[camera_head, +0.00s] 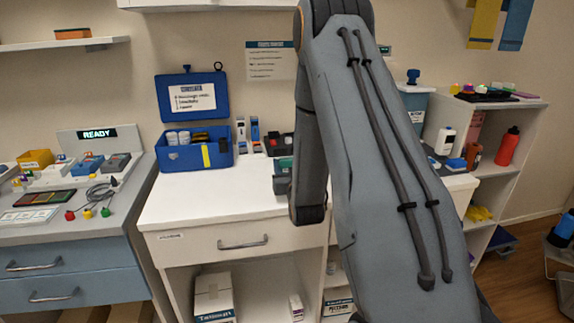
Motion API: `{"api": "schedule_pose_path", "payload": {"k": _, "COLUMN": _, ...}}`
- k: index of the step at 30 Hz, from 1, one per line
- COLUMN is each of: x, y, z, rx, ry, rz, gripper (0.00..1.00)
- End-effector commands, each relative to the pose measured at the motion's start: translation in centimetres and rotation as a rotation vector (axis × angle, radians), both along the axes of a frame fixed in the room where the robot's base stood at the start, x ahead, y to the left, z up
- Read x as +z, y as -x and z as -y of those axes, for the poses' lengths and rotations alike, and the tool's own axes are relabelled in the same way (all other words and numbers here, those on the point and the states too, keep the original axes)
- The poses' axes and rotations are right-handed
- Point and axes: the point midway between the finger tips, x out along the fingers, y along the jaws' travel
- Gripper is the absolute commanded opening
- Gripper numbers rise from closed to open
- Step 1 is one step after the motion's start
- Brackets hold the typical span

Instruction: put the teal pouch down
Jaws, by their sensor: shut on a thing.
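My arm fills the middle and right of the head view and crosses in front of the white counter (200,207). A small teal item (284,165) shows just left of the lower arm link, over the right part of the counter.
An open blue case (197,155) stands at the counter's back left, with small bottles inside. The counter's front left is clear. A grey bench (60,222) with cables and small parts is at the left. A shelf with a red bottle (508,146) is at the right.

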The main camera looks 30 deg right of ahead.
Motion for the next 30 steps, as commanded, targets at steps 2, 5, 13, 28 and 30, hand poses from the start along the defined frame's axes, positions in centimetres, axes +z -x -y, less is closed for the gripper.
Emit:
{"api": "schedule_pose_path", "payload": {"k": 2, "x": 0.1, "y": 0.0, "z": 0.0, "rx": 0.000, "ry": 0.000, "rz": 0.001, "gripper": 0.19}}
{"api": "schedule_pose_path", "payload": {"k": 5, "x": 0.0, "y": 0.0, "z": 0.0, "rx": 0.000, "ry": 0.000, "rz": 0.001, "gripper": 0.19}}
{"api": "schedule_pose_path", "payload": {"k": 13, "x": -0.2, "y": 0.0, "z": 0.0, "rx": 0.000, "ry": 0.000, "rz": 0.000, "gripper": 0.65}}
{"api": "schedule_pose_path", "payload": {"k": 28, "x": -0.1, "y": 1.8, "z": -0.5, "rx": 0.000, "ry": -0.001, "rz": -0.002, "gripper": 0.65}}
{"api": "schedule_pose_path", "payload": {"k": 30, "x": -0.1, "y": 3.2, "z": -0.9, "rx": -0.001, "ry": -0.001, "rz": -0.004, "gripper": 0.65}}
